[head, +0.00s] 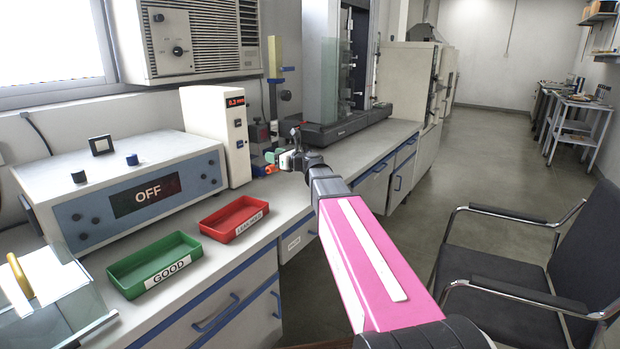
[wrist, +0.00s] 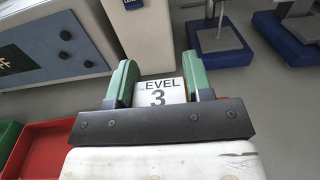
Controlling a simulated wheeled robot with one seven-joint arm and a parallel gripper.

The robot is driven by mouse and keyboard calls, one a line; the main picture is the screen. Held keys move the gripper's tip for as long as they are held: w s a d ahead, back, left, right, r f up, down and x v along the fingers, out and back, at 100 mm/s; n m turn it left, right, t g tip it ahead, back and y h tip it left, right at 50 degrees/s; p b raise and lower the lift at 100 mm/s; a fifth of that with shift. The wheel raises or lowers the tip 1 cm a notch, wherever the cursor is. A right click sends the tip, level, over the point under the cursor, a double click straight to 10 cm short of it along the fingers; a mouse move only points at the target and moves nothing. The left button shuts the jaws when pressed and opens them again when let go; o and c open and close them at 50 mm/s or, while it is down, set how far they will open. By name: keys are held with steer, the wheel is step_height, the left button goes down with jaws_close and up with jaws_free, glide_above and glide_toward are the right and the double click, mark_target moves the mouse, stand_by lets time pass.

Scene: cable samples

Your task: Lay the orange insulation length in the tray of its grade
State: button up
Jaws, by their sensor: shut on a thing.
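My gripper (head: 272,162) is over the bench, beside the white column with the red display, with its green fingers pointing left. A small orange piece (head: 270,170), which looks like the insulation length, shows at the fingertips; most of it is hidden. In the wrist view the green fingers (wrist: 160,90) stand on both sides of a white block marked "LEVEL 3" (wrist: 158,93). The green tray (head: 122,269) labelled "GOOD" is on the bench at front left. The red tray (head: 226,211) stands behind it, its label hard to read. Both trays look empty.
A blue-white instrument reading "OFF" (head: 150,196) stands behind the trays. The white column (head: 212,130) stands between it and my gripper. A clear-sided case (head: 65,295) is at the near left. A black chair (head: 560,265) stands on the floor at right.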

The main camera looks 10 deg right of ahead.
steer(key=w+d+f, duration=0.1)
steer(key=d+f, duration=0.1)
steer(key=d, duration=0.1)
steer(key=w+d+f, duration=0.2)
steer(key=d, duration=0.2)
steer(key=w+d+f, duration=0.1)
steer(key=d+f, duration=0.1)
steer(key=d, duration=0.1)
steer(key=shift+w+d+f, duration=0.2)
steer(key=shift+d+f, duration=0.2)
steer(key=shift+f, duration=1.95)
steer(key=shift+f, duration=0.15)
steer(key=o, duration=1)
